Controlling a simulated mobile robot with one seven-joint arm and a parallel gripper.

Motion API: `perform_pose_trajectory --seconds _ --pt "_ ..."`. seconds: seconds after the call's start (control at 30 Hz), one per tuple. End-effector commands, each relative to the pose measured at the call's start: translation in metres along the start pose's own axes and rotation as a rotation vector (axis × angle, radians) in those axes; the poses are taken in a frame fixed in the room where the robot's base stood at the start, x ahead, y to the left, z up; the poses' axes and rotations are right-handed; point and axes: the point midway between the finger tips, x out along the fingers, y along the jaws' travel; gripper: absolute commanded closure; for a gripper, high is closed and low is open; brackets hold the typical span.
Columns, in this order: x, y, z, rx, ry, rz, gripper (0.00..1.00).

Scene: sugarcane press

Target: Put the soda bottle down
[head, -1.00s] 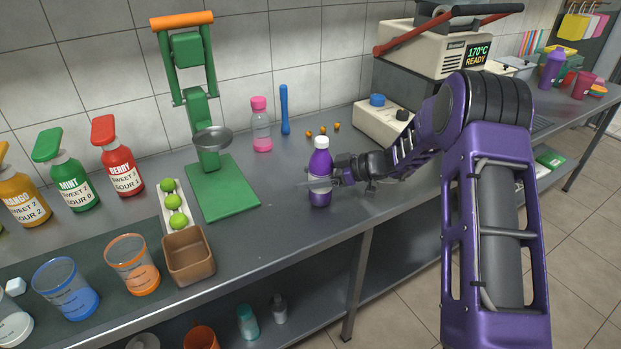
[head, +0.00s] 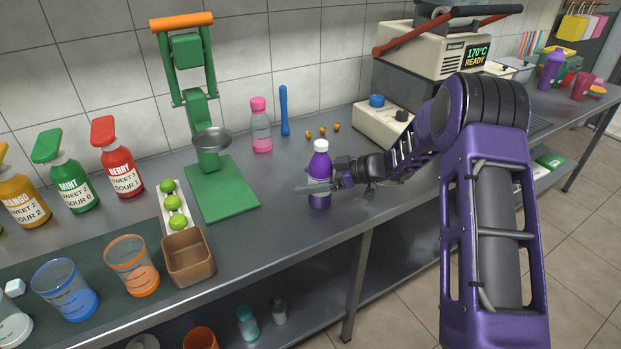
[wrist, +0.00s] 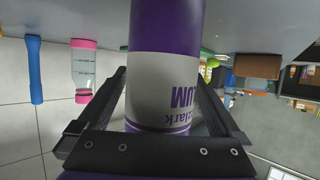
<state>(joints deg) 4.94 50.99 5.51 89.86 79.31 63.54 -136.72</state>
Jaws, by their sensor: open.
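The soda bottle (head: 320,165) is purple with a white cap and a pale label band. It stands upright on the grey metal counter (head: 285,215), near its front edge. My gripper (head: 318,188) is at the bottle's label height, coming from the right. In the wrist view the bottle (wrist: 166,30) fills the middle, with part of its label lettering showing. The open fingers of my gripper (wrist: 158,105) lie on either side of it. Whether a finger touches the bottle cannot be told.
A green press (head: 205,150) stands at the back left. A pink-capped bottle (head: 261,130) and a blue stick (head: 284,112) stand behind. A brown box (head: 188,258) and cups are at front left. A white appliance (head: 385,122) is at right. The counter left of the soda bottle is clear.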

Motion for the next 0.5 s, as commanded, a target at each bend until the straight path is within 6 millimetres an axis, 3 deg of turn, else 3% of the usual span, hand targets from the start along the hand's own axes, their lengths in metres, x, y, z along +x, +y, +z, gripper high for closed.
perform_pose_trajectory --seconds 0.3,0.5 --pt "-0.069 0.002 -0.001 -0.001 0.0 0.006 0.0" --pt "-0.104 0.001 0.0 0.0 0.0 0.004 0.0"
